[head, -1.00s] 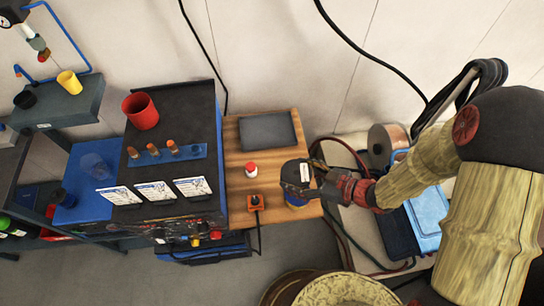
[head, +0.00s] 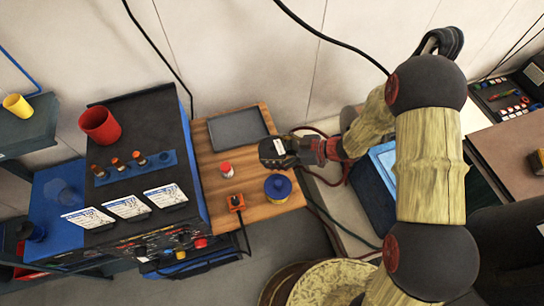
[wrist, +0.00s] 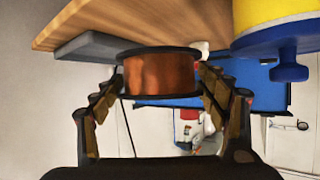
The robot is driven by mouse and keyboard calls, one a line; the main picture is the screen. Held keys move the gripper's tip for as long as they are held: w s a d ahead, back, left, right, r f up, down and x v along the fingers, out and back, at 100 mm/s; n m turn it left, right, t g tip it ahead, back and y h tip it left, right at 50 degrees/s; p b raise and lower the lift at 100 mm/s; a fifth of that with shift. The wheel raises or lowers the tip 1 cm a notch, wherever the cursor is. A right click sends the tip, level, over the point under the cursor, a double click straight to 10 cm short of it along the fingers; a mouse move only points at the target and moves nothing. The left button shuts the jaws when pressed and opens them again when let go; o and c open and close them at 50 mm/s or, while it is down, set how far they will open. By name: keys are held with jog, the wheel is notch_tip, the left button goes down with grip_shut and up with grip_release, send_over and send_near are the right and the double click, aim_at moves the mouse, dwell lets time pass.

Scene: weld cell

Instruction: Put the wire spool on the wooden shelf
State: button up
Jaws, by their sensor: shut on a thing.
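The wire spool (wrist: 161,76), copper-coloured with dark flanges, sits between the fingers of my gripper (wrist: 159,80) in the wrist view, touched on both sides. In the head view my gripper (head: 280,152) is over the right part of the wooden shelf (head: 207,158), and it hides the held spool. The shelf (wrist: 95,18) also shows at the top of the wrist view, which looks upside down. I cannot tell the height of the spool above the board.
The dark machine (head: 155,205) borders the left. Bare wood shows between these things.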

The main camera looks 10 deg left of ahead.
aim_at(274, 153)
jog(key=shift+w+a+f+b, duration=0.2)
jog(key=shift+w+f+b, duration=0.2)
jog(key=shift+w+f, duration=0.65)
jog(key=shift+f+b, duration=0.75)
jog(key=shift+f, duration=0.8)
jog(key=shift+f, duration=0.15)
jog(key=o, duration=2.1)
jog(key=shift+d, duration=0.15)
jog(key=p+v, duration=0.3)
jog(key=v, duration=0.9)
jog(key=shift+s, duration=0.1)
